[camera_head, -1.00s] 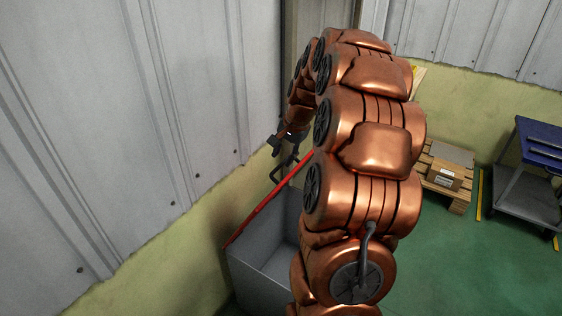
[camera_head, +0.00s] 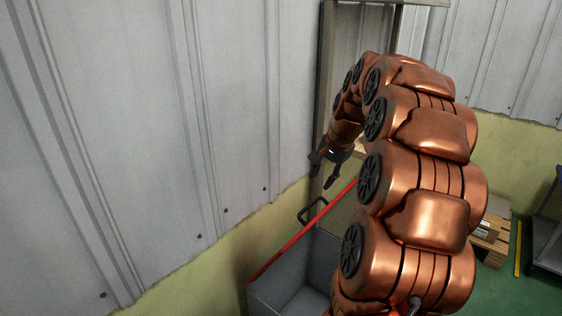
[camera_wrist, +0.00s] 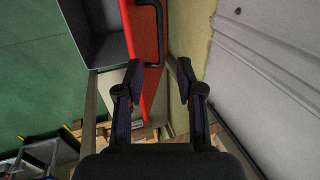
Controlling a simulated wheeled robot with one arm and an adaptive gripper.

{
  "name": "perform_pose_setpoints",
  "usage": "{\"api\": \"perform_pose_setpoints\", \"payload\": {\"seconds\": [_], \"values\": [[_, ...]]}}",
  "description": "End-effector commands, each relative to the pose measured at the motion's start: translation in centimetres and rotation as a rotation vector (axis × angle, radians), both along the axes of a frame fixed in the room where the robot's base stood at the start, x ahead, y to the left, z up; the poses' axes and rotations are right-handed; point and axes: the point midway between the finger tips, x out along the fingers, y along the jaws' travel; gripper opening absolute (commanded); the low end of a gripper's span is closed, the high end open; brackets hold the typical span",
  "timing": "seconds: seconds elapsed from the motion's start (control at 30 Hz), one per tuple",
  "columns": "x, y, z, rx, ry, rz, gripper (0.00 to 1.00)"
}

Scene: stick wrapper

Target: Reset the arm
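My gripper (camera_head: 324,171) is at the end of my copper-coloured arm, hanging in front of the corrugated wall. Its dark fingers are spread apart. In the wrist view my gripper (camera_wrist: 158,68) also shows open, with nothing held between the fingertips. In the head view a black handle (camera_head: 313,210) lies just below the fingers, apart from them. It shows at the top of the wrist view (camera_wrist: 158,40). My arm hides part of the scene on the right.
A grey bin (camera_head: 278,287) with a red bar (camera_head: 305,230) along its edge stands below my arm, close to the grey wall (camera_head: 150,130). Green floor (camera_head: 500,290) is open there.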

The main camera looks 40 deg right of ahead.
Motion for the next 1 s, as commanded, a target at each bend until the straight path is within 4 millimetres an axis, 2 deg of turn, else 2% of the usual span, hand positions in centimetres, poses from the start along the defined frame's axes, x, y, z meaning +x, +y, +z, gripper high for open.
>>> {"api": "perform_pose_setpoints", "payload": {"seconds": [0.23,0.33,0.47,0.63,0.8,1.0], "values": [[0.0,0.3,0.0,-0.001,0.002,0.008,0.37],[0.0,2.2,-0.1,-0.004,0.012,0.056,0.37],[-0.6,7.2,-0.6,-0.011,0.050,0.193,0.37],[-2.9,14.8,-1.7,-0.029,0.112,0.420,0.37],[-6.7,21.1,-3.2,-0.046,0.176,0.640,0.37],[-12.4,26.7,-4.9,-0.070,0.250,0.885,0.37]]}}
